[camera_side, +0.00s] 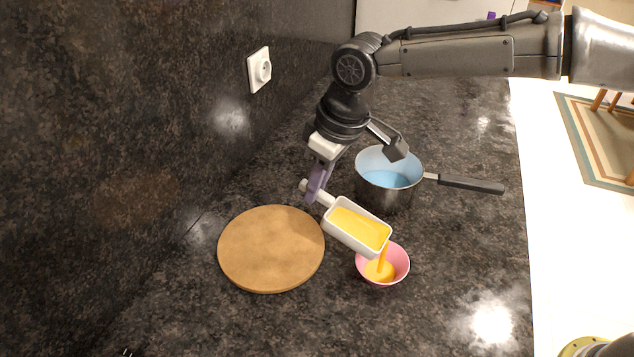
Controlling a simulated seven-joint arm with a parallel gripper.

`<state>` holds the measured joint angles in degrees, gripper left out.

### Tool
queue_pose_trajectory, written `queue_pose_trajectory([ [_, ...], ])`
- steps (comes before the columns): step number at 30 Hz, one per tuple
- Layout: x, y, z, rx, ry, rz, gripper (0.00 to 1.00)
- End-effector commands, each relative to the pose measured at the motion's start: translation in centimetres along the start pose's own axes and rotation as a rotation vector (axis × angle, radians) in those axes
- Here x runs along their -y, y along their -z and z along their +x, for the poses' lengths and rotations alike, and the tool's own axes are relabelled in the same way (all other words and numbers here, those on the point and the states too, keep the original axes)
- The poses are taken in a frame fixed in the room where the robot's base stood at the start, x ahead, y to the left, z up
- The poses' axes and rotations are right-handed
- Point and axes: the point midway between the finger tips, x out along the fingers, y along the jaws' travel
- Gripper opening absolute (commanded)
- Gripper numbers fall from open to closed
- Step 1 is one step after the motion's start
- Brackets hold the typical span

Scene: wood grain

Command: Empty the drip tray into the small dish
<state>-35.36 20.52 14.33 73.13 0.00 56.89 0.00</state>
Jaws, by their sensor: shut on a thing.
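The drip tray (343,238) is a small white rectangular container with a short handle, holding yellow-orange liquid. It is tilted down to the right, and a stream of the liquid runs from its lower corner. The small dish (401,262) is a pink bowl on the dark counter below that corner; yellow liquid lies in it. My gripper (314,196) is shut on the handle of the drip tray at its upper left end and holds the tray above the counter. The far finger is partly hidden.
A saucepan (388,203) with a light blue inside stands just behind the tray, its dark handle (470,184) pointing right. A round wooden board (271,248) lies to the left of the dish. A wall socket (259,70) is on the back wall. The front counter is clear.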

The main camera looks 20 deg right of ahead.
Motion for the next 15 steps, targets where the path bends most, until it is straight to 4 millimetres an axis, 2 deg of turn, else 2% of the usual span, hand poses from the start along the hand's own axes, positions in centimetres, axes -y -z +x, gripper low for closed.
queue_pose_trajectory([
  [15,0.0,-0.4,-1.7,-0.125,0.0,0.0,0.0],
])
